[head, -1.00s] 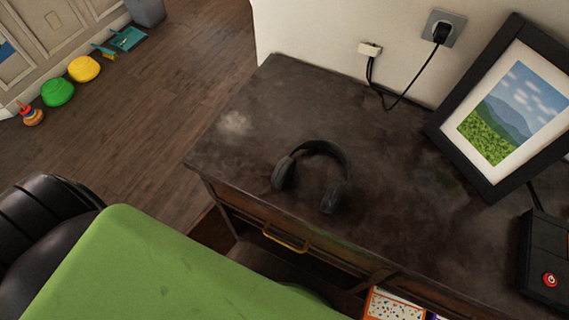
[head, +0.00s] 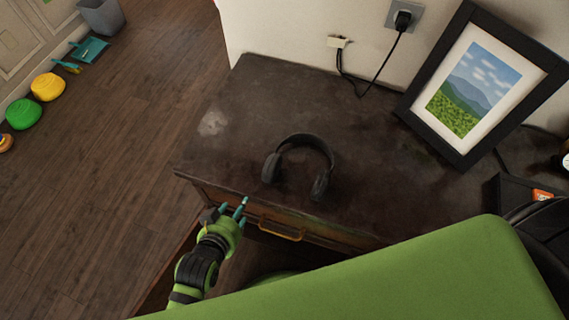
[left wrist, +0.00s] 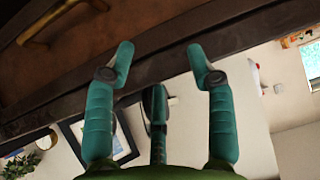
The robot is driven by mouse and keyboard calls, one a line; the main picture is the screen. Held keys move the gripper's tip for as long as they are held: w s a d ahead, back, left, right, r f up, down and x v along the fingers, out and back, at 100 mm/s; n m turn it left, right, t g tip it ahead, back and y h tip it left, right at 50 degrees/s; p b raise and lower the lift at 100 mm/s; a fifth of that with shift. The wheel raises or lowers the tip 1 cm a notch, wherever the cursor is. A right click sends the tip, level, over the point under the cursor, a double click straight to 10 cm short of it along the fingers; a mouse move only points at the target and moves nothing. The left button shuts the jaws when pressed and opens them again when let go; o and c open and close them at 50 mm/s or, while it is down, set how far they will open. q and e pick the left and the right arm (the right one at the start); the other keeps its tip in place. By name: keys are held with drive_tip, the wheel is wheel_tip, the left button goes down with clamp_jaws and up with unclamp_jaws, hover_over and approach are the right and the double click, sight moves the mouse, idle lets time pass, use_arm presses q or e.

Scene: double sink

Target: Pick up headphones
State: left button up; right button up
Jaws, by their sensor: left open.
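The black headphones (head: 271,168) lie on the dark desk (head: 235,100), near its front edge, with the headband arching away from that edge. My left gripper (head: 238,207) has green and teal fingers and is at the desk's front edge, below and left of the headphones, apart from them. In the left wrist view the left gripper (left wrist: 160,55) has its fingers spread with nothing between them, facing the desk's edge. I cannot clearly make out the headphones there. My right gripper is not in view.
A framed landscape picture (head: 470,85) leans at the back right of the desk. A black plug (head: 403,20) with a hanging cable is on the wall. A drawer with a brass handle (head: 282,230) is under the desk's front edge. The desktop around the headphones is clear.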

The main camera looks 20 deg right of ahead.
sight(269, 179)
use_arm(q)
drive_tip(key=d+r+h, duration=0.1)
drive_tip(key=d+r, duration=0.1)
drive_tip(key=d+r+m+t+h, duration=0.1)
drive_tip(key=d+r, duration=0.1)
drive_tip(key=r, duration=0.1)
drive_tip(key=d+r, duration=0.2)
drive_tip(key=shift+w+d+r+m+t+h, duration=0.25)
drive_tip(key=shift+d+r+m+t+h, duration=0.05)
drive_tip(key=shift+r+t+h, duration=0.1)
drive_tip(key=shift+p+x, duration=0.3)
drive_tip(key=shift+x, duration=3.2)
drive_tip(key=shift+s, duration=0.2)
drive_tip(key=c, duration=1)
